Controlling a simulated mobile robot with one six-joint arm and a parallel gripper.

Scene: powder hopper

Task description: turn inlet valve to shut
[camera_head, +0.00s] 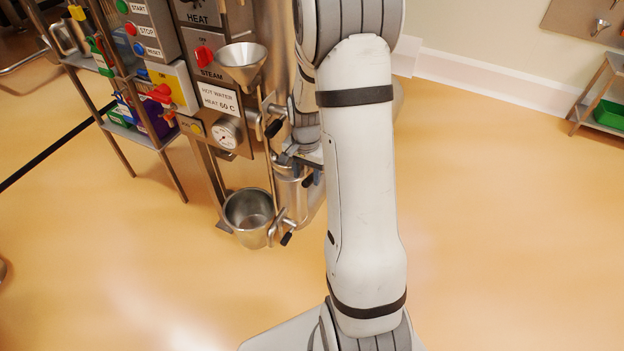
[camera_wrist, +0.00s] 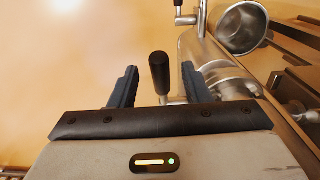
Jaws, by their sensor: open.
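In the wrist view, a valve lever with a black grip (camera_wrist: 159,72) stands between the fingers of my gripper (camera_wrist: 159,67). The jaws are open, with a gap showing on both sides of the grip. The lever's base is partly hidden by my gripper, beside a steel pipe body (camera_wrist: 215,72). I see no label that says which valve it is. Black-handled levers show there at mid height (camera_head: 273,128) and near the bottom cup (camera_head: 287,238).
A steel cup (camera_head: 248,210) hangs low on the stand, and it also shows in the wrist view (camera_wrist: 240,24). A steel funnel (camera_head: 242,62) sits above it, beside the control panel (camera_head: 205,50). A shelf with coloured items (camera_head: 150,120) stands left. The floor in front is clear.

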